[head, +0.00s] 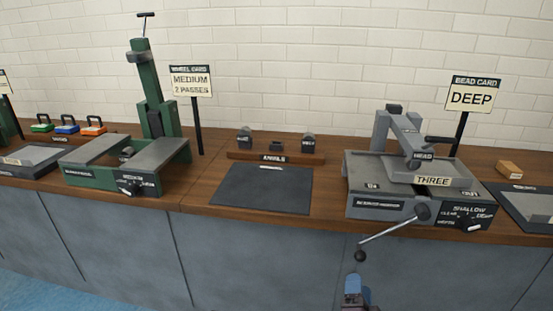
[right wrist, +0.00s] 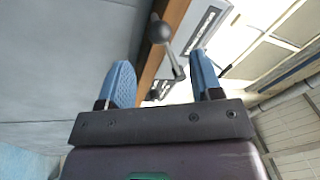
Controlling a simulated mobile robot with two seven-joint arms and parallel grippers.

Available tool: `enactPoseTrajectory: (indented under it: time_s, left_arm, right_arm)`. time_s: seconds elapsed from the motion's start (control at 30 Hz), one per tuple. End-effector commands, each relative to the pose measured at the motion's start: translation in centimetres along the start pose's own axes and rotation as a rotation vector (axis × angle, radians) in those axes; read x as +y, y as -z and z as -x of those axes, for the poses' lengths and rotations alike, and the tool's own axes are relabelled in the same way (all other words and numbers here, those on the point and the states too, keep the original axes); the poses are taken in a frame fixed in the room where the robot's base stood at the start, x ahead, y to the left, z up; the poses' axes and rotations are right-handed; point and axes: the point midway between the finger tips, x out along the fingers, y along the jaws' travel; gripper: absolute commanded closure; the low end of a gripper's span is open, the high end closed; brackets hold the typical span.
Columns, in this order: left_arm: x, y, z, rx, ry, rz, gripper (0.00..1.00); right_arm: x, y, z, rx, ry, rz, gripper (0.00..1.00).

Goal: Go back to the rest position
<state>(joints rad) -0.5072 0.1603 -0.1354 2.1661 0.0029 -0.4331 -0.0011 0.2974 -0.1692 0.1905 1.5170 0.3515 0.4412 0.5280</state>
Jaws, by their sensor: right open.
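My right gripper (head: 356,287) is at the bottom of the head view, in front of the bench and below the crank handle of the grey bead machine (head: 375,206). In the right wrist view its two blue fingers (right wrist: 160,85) stand apart with nothing between them. The crank's dark ball knob (head: 360,256) hangs in front of the bench edge, just above the gripper in the head view. The knob also shows beyond the fingers in the right wrist view (right wrist: 159,31), apart from them. My left gripper is in neither view.
The wooden bench top (head: 195,188) carries a green machine (head: 150,130), a dark mat (head: 262,190) and a rack marked ANGLE (head: 275,158). Cards read MEDIUM 2 PASSES (head: 190,82) and DEEP (head: 471,97). Grey cabinet fronts (head: 120,240) lie below the bench edge.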

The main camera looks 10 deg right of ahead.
Motion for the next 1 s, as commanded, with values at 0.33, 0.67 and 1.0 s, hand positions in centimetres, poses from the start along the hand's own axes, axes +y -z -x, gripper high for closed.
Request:
enactPoseTrajectory:
  time_s: [0.33,0.67,1.0]
  left_arm:
    - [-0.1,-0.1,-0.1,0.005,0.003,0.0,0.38]
    - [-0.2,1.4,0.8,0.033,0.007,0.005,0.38]
    - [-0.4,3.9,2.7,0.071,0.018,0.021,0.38]
  right_arm:
    - [-2.8,-1.7,-0.6,-0.251,0.006,0.354,0.41]
    - [-3.9,2.1,5.3,-0.51,0.022,0.782,0.41]
    - [-3.2,8.0,16.3,-0.756,-0.014,1.08,0.41]
